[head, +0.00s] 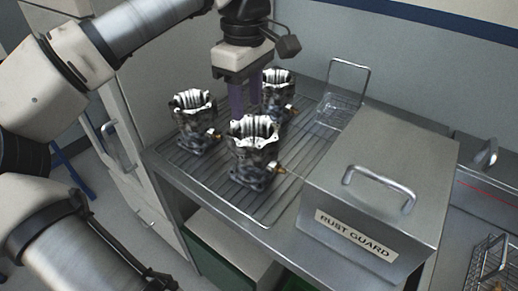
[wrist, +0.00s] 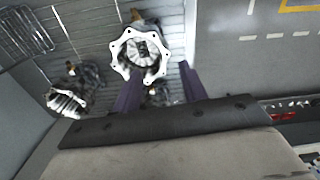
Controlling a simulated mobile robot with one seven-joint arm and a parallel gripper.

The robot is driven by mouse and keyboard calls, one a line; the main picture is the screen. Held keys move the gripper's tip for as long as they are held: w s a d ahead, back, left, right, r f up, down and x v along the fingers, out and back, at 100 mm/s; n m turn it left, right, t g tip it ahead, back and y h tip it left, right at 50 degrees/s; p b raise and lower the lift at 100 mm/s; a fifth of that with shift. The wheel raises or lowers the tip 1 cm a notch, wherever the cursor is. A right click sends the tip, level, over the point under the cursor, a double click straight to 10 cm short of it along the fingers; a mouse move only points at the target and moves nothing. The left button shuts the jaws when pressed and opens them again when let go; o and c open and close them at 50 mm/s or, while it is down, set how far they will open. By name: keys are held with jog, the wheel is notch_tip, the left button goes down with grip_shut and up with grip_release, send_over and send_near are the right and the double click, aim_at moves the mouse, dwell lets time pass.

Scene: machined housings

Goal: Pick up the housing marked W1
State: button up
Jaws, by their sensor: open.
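Three machined metal housings with scalloped top flanges and brass fittings stand upright in the head view: one at the left (head: 194,124), one at the front (head: 252,152) and one at the back right (head: 278,92). I cannot read a W1 mark on any. My gripper (head: 246,108) points down among them, open, its purple fingers partly hidden behind the front housing. In the wrist view, one housing's flange (wrist: 140,54) lies just beyond my open gripper (wrist: 161,74). Another housing (wrist: 68,100) is at the left. A third (wrist: 160,95) shows partly between the fingers, mostly hidden.
The housings stand on a ribbed metal drain surface (head: 190,165). A grey box labelled RUST GUARD (head: 335,190), with a top handle, stands close on the right. A wire basket (head: 340,112) is behind. A cabinet (head: 150,130) and wall bound the left and back.

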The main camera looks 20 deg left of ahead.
aim_at(242, 143)
notch_tip(242, 143, down, 7)
jog(key=shift+s+f+p, duration=0.1)
jog(key=shift+f+p, duration=0.1)
jog(key=shift+p, duration=0.3)
jog(key=f+p, duration=0.1)
jog(key=f, duration=0.1)
jog(key=a+f+p, duration=0.1)
jog(key=f, duration=0.1)
jog(key=shift+f, duration=0.6)
grip_shut()
jog(key=shift+r, duration=0.1)
dwell(0.5)
